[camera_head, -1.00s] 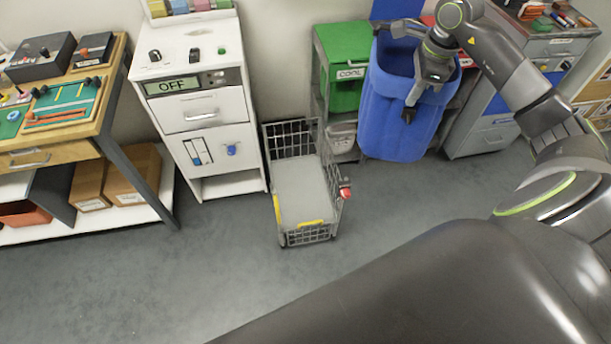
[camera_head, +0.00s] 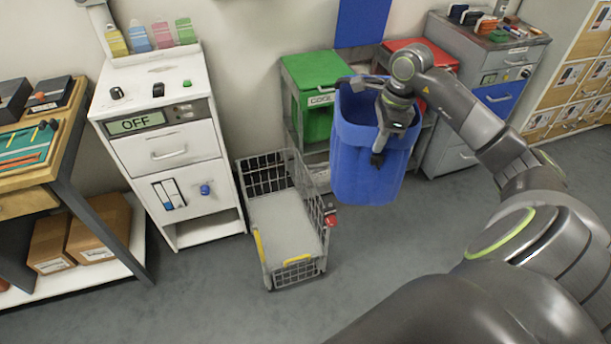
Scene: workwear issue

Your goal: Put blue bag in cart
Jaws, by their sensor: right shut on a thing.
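The blue bag (camera_head: 352,165) is a large, open-topped blue container, right of centre in the head view. My right gripper (camera_head: 377,152) is at its near right rim and shut on it, with a dark finger showing on the bag's outer face. The cart (camera_head: 262,232) is a grey wire-sided cart with a flat grey bed, yellow strips and a red-tipped part at its right side. It stands on the floor to the left of the bag and its bed is empty. My left gripper is not in view.
A white cabinet (camera_head: 170,150) with an OFF display stands left of the cart. A green bin (camera_head: 318,108) and a grey drawer cabinet (camera_head: 475,85) stand behind the bag. A wooden workbench (camera_head: 55,165) is at far left. The floor in front of the cart is clear.

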